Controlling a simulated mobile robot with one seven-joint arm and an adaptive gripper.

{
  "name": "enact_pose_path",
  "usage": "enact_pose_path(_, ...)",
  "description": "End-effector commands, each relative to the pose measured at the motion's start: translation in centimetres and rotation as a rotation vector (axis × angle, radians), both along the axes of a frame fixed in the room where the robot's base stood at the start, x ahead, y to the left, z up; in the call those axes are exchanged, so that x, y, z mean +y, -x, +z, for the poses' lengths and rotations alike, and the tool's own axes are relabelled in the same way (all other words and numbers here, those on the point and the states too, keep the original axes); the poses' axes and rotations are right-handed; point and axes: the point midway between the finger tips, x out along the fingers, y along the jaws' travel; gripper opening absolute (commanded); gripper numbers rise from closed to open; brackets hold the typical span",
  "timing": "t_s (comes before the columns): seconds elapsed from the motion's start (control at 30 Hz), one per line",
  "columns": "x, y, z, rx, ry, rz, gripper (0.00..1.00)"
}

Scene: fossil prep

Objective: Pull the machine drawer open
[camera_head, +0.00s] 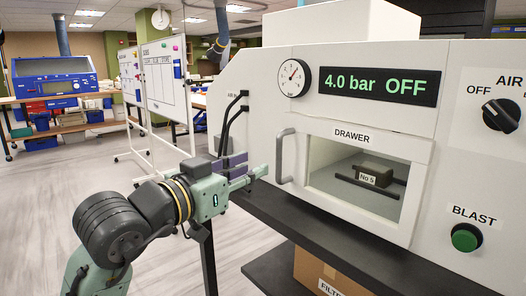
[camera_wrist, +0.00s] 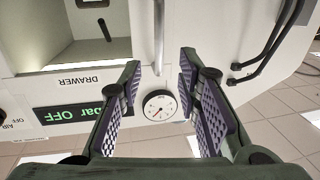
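The machine drawer (camera_head: 402,147) is on the front of a large white machine, under a "DRAWER" label, and looks shut. Its clear window shows a dark block labelled "No 5" (camera_head: 375,174) inside. A grey upright bar handle (camera_head: 285,157) stands at the drawer's left; the wrist view shows the handle (camera_wrist: 158,38) too. My gripper (camera_head: 258,173) is just left of the handle in the head view. In the wrist view my gripper (camera_wrist: 160,65) is open and empty, fingers well apart, with the handle ahead of the gap. I see no contact with it.
A pressure gauge (camera_head: 294,78), a "4.0 bar OFF" display (camera_head: 378,85), an air knob (camera_head: 501,116) and a green blast button (camera_head: 466,237) are on the panel. A dark ledge (camera_head: 330,250) runs below. Open floor lies left.

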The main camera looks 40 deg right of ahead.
Motion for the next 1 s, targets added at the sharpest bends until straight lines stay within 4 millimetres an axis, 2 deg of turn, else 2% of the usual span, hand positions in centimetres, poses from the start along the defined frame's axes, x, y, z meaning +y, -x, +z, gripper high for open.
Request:
enact_pose_path(0.5, -8.2, -2.4, 0.3, 0.0, 0.004, 0.002, 0.31)
enact_pose_path(0.7, -9.7, -2.8, 0.2, -0.002, 0.005, 0.004, 0.31)
enact_pose_path(1.0, -9.8, -2.9, 0.2, -0.003, 0.005, 0.005, 0.3)
